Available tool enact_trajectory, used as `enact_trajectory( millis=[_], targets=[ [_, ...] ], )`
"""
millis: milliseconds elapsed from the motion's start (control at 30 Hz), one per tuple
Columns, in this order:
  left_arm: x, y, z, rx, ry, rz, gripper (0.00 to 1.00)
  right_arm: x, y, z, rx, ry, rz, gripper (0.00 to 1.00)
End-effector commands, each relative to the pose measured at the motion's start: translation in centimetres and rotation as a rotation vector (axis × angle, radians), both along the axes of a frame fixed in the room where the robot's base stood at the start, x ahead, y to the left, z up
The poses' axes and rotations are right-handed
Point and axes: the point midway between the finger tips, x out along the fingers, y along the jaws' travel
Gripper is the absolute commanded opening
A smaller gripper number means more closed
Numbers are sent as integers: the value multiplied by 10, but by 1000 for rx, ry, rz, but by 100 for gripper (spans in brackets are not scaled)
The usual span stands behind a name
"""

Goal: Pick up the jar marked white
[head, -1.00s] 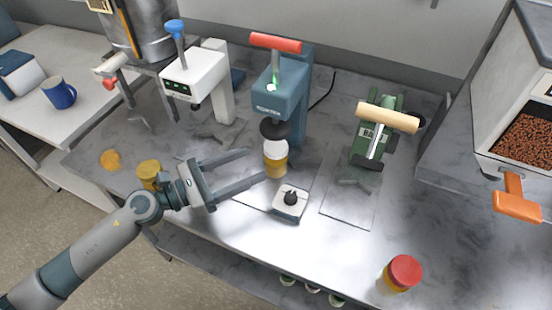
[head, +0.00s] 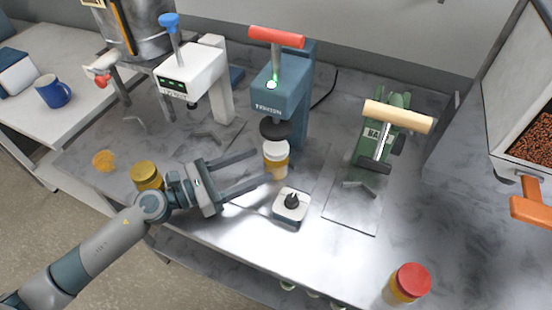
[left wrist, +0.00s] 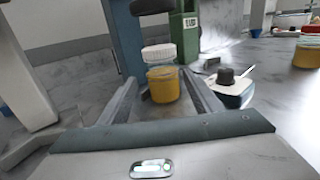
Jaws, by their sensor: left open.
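The jar with the white lid (head: 276,151) has a yellow body and stands upright beneath the dark round head of the teal press (head: 283,95). It also shows in the left wrist view (left wrist: 163,86), ahead and between the finger lines. My left gripper (head: 264,167) is open and empty, coming in from the left with its fingertips close to the jar's left side. I cannot tell whether a finger touches it. No written marking on the jar is readable. My right gripper is not in view.
A yellow-lidded jar (head: 146,173) stands close behind my left wrist. A small white device with a black knob (head: 291,205) stands just in front of the white-lidded jar. A white press (head: 195,72), a green press (head: 381,140) and a red-lidded jar (head: 409,282) stand around.

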Motion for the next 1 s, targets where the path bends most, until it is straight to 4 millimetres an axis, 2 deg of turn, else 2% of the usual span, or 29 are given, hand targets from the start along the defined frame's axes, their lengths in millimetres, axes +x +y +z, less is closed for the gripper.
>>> enact_trajectory(
  millis=[100, 200, 400, 600, 833, 1000],
  targets=[
    [9, -16, 6, -2, -1, 0, 59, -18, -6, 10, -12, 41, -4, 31],
    [16, -29, 5, -2, 0, -1, 59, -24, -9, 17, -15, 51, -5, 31],
    [25, -45, 2, 0, -1, 0, 59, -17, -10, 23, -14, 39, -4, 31],
    [26, -46, 0, 1, -2, 0, 59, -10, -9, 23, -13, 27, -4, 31],
    [26, -48, 1, 0, -1, 0, 59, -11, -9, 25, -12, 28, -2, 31],
    [32, -62, 4, -2, 0, 0, 59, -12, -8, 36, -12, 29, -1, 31]
  ],
)
